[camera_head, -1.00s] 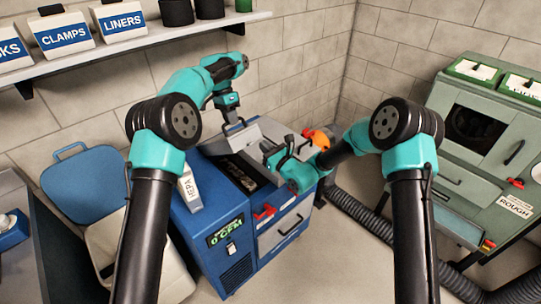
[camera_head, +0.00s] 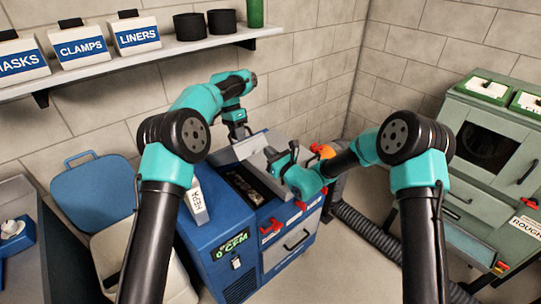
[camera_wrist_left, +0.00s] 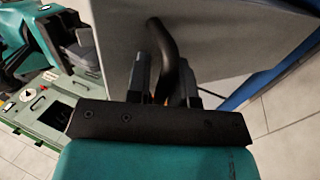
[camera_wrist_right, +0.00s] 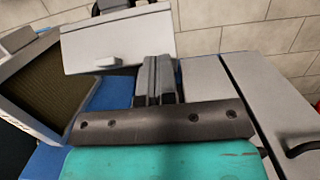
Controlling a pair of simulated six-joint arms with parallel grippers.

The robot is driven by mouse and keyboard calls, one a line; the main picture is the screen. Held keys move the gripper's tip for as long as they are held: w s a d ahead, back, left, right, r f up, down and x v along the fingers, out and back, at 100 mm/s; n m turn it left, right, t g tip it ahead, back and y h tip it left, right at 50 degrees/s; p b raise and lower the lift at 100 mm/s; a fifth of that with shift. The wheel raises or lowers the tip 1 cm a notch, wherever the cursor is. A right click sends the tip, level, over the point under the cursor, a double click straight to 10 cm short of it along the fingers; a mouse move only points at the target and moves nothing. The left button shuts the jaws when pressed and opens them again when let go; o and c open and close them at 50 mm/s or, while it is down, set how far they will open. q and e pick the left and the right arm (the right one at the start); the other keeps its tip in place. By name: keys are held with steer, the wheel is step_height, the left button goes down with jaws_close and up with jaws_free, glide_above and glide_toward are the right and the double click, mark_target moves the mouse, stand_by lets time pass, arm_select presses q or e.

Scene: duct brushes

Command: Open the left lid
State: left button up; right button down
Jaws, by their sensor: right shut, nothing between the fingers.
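The left lid (camera_head: 244,150) is a pale grey panel standing raised at the back of the blue machine (camera_head: 212,240). The dark bay (camera_head: 240,185) in front of it is uncovered. My left gripper (camera_head: 238,130) is at the lid's dark curved handle. In the left wrist view the handle (camera_wrist_left: 165,45) runs between the fingers, which look shut on it. My right gripper (camera_head: 280,157) is over the machine's top, in front of the lid. In the right wrist view its fingers (camera_wrist_right: 158,78) are together and empty, and the lid's inner face (camera_wrist_right: 118,42) with a small tab stands beyond them.
A white HEPA box (camera_head: 196,203) stands on the machine's left side. A flat grey panel (camera_wrist_right: 270,100) lies right of my right gripper. A green cabinet (camera_head: 490,150) stands at the far right.

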arm_select(q)
steer(key=shift+o, duration=1.2)
steer(key=shift+r, duration=0.35)
steer(key=shift+d, duration=0.1)
steer(key=v, duration=0.7)
steer(key=shift+r, duration=0.2)
